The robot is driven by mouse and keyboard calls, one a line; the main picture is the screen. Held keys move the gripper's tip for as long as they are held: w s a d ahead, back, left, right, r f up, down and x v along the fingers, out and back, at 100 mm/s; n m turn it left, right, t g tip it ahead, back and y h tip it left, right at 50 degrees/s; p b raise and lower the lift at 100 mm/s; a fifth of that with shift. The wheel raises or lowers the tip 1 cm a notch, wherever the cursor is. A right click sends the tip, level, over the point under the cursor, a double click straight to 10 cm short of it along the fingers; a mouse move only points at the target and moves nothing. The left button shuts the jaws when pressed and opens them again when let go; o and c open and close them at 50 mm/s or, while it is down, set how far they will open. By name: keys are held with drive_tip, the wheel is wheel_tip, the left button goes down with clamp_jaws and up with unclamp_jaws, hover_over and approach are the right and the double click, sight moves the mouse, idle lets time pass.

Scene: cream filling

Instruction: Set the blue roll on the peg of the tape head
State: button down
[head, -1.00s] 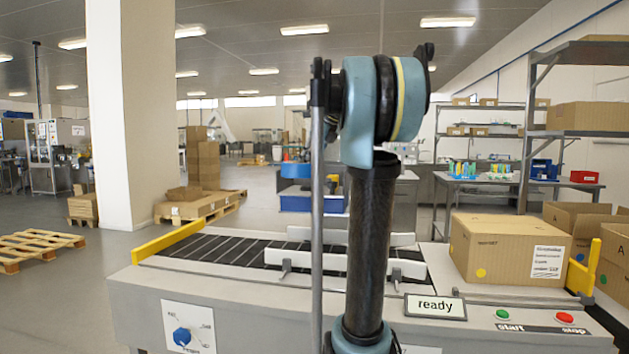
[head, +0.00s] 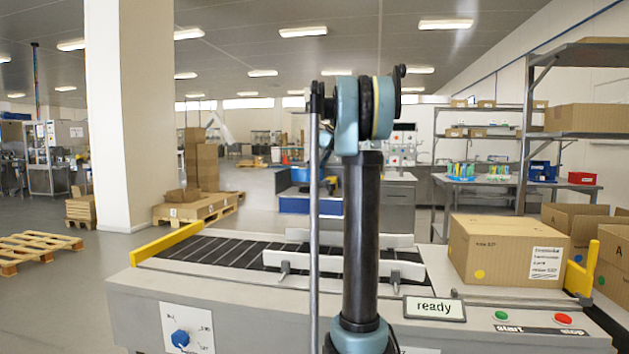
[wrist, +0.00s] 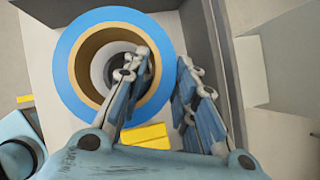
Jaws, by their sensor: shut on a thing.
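The blue roll (wrist: 73,91) shows from above in the wrist view, a wide blue ring around a brown core. My gripper (wrist: 163,62) is shut on the ring's right side, one finger inside the core and the other outside. In the head view my arm hides the gripper.
A grey wall (wrist: 213,55) stands close right of the outer finger. A yellow part (wrist: 145,136) lies below the roll. In the head view, a conveyor (head: 215,250) with white guide rails crosses in front, with a cardboard carton (head: 508,252) and a sign reading "ready" (head: 434,308) at right.

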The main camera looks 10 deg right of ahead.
drive_tip(key=shift+f, duration=1.9)
drive_tip(key=shift+w+f, duration=0.25)
drive_tip(key=shift+f, duration=0.2)
drive_tip(key=c, duration=1.2)
unclamp_jaws()
drive_tip(key=shift+c, duration=0.2)
drive_tip(key=v, duration=1.2)
drive_tip(key=shift+r, duration=0.15)
